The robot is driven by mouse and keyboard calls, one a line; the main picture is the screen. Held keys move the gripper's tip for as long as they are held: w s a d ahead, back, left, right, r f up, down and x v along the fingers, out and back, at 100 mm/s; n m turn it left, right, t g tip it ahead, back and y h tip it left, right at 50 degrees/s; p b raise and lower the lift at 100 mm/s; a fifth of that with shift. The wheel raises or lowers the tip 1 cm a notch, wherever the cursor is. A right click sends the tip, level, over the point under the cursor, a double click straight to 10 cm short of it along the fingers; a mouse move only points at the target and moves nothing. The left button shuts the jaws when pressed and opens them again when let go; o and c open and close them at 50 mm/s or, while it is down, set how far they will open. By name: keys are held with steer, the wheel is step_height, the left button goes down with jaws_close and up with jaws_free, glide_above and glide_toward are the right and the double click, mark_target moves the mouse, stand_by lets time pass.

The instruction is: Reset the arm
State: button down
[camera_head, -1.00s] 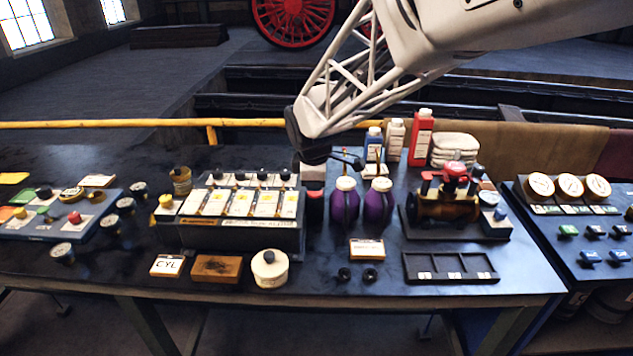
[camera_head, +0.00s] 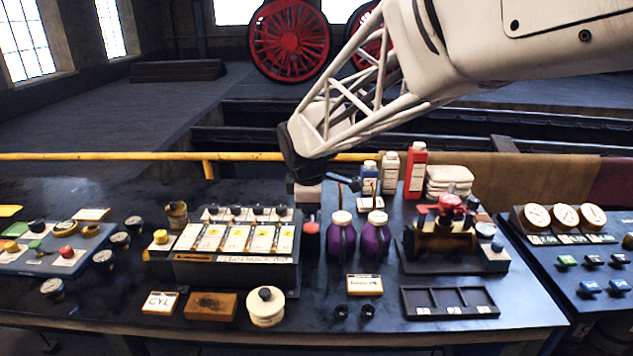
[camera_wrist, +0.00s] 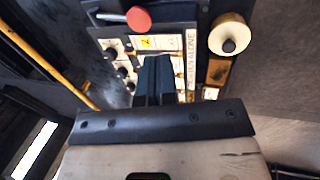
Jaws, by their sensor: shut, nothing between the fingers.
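My arm reaches in from the upper right in the head view, its white lattice forearm ending in a dark wrist above the back of the bench. My gripper shows in the wrist view (camera_wrist: 152,62), its two dark fingers together with nothing between them. Beyond the fingers lies the box with several white-and-yellow labelled cards (camera_head: 235,240). A red knob (camera_wrist: 138,19) is just ahead of the fingers in the wrist view. In the head view the fingertips are hard to make out against the dark bench.
Two purple oil cans (camera_head: 375,238) stand right of the box, with bottles (camera_head: 415,172) behind. A cream lidded pot (camera_head: 266,308) stands in front. A yellow rail (camera_head: 120,157) runs behind the bench.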

steer(key=s+d+r+m, duration=0.3)
steer(key=s+d+m, duration=0.6)
steer(key=s+d, duration=0.5)
steer(key=s+d+f+m, duration=0.1)
steer(key=s+d+m, duration=0.2)
steer(key=s, duration=0.5)
steer(key=s+d+f+m, duration=0.1)
steer(key=s+d+m, duration=0.3)
steer(key=s+m, duration=0.2)
steer(key=s, duration=0.2)
steer(key=shift+s+d+f+g, duration=0.2)
steer(key=shift+s+f+g, duration=0.1)
steer(key=shift+s, duration=0.1)
